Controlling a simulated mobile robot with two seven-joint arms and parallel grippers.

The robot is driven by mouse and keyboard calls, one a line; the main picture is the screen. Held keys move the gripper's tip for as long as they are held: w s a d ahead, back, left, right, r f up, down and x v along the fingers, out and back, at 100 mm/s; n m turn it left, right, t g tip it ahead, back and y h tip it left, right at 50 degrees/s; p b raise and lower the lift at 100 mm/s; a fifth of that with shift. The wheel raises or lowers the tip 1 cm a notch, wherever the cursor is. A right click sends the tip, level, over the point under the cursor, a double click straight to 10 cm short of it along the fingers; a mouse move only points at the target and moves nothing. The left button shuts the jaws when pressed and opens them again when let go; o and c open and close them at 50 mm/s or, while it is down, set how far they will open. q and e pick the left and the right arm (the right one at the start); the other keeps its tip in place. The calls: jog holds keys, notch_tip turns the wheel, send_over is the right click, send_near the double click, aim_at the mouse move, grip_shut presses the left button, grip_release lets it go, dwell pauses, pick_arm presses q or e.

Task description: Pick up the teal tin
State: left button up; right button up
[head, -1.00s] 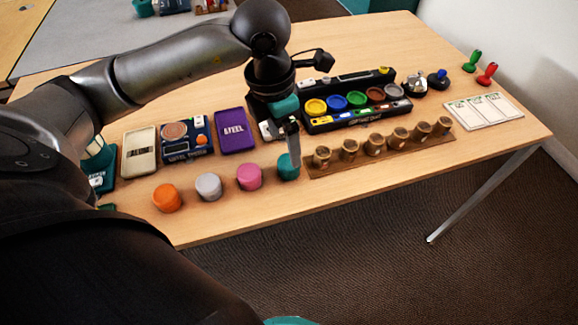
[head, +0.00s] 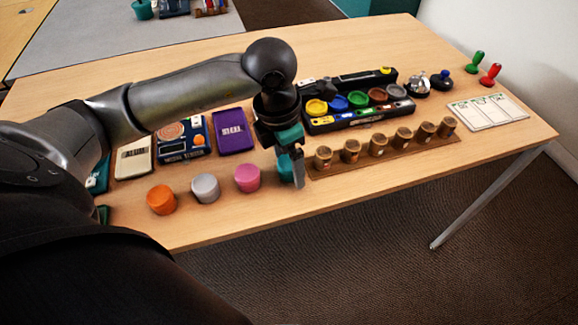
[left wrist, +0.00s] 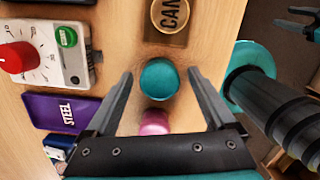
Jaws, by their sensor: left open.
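The teal tin (head: 284,170) stands upright near the table's front edge, at the right end of a row of coloured tins, partly hidden by my gripper in the head view. My left gripper (head: 290,174) is pointing down over it. In the left wrist view the tin's round top (left wrist: 159,79) lies between the two spread fingers of my left gripper (left wrist: 160,74), with a gap on each side. Dark prongs of what looks like my right gripper (left wrist: 298,20) show at the top right corner of that view, cut off by the edge.
Pink (head: 247,178), grey (head: 206,188) and orange (head: 162,199) tins stand to the left. A purple STEEL tray (head: 233,142) and a black sorting tray (head: 345,121) lie behind.

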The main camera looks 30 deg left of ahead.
pick_arm(q)
jog(key=shift+c, duration=0.4)
grip_shut()
